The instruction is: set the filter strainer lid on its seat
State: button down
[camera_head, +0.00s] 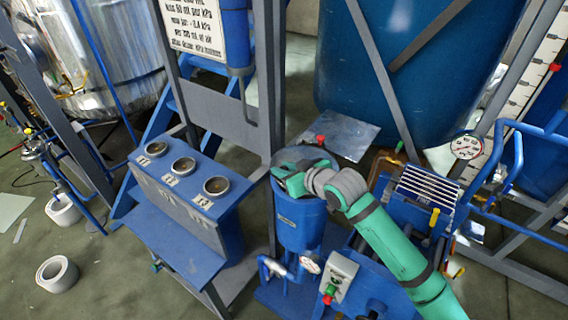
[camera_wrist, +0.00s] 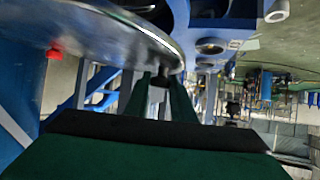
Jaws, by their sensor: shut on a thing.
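My gripper (camera_wrist: 160,92) is shut on a small dark knob or stem of the filter strainer lid (camera_wrist: 105,28). The lid is a broad disc with a shiny rim across the top left of the wrist view. In the head view, my gripper (camera_head: 292,178) is at the top of the blue cylindrical strainer body (camera_head: 300,222).
A blue console with several round cups (camera_head: 183,166) stands left of the strainer. A grey upright post (camera_head: 268,90) rises close behind it. A control box with buttons (camera_head: 336,278) is in front right. A slatted blue unit (camera_head: 425,190) and a pressure gauge (camera_head: 467,146) stand right.

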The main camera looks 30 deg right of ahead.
jog(key=shift+w+f, duration=0.1)
jog(key=shift+f, duration=1.8)
jog(key=shift+d+r, duration=0.15)
jog(key=shift+r, duration=0.15)
jog(key=shift+f, duration=0.6)
dwell(0.8)
jog(key=c, duration=1.4)
grip_release()
jog(key=v, duration=1.1)
